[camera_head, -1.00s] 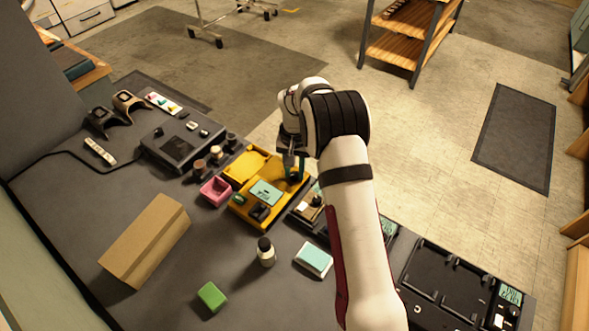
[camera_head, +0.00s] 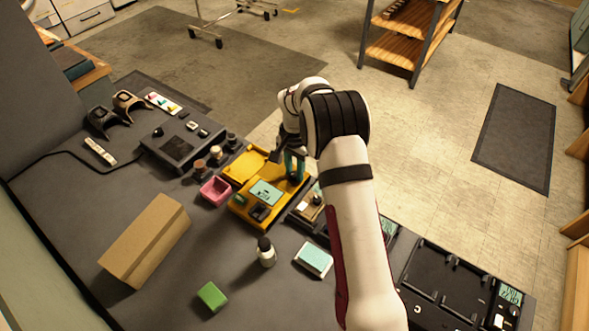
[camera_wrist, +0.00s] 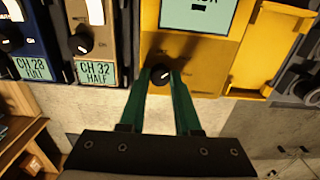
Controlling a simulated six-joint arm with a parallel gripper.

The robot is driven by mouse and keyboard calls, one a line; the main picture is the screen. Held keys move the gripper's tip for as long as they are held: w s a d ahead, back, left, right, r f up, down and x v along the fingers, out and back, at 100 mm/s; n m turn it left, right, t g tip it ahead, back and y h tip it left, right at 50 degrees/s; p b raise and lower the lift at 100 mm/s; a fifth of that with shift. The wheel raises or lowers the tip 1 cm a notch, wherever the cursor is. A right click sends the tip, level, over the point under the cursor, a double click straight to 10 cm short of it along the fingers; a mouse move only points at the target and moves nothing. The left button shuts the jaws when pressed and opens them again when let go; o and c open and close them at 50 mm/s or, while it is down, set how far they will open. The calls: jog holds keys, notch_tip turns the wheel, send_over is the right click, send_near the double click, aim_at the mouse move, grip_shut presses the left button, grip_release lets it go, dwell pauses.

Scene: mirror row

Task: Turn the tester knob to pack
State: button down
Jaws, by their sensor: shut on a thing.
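In the head view my gripper (camera_head: 293,170) reaches down over the tester's right end. The label print beside the knob is too blurred to read. A pale green display (camera_wrist: 197,12) on the tester is partly cut off.
Units labelled CH 28 (camera_wrist: 33,68) and CH 32 (camera_wrist: 93,73), with their own knobs, stand close beside the tester. A pink bin (camera_head: 215,190), a small bottle (camera_head: 266,252), a cardboard box (camera_head: 146,240) and a green block (camera_head: 212,296) are on the bench.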

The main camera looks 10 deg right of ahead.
aim_at(295, 174)
jog(key=c, duration=0.6)
grip_release()
jog(key=shift+r, duration=0.1)
notch_tip(295, 174, up, 16)
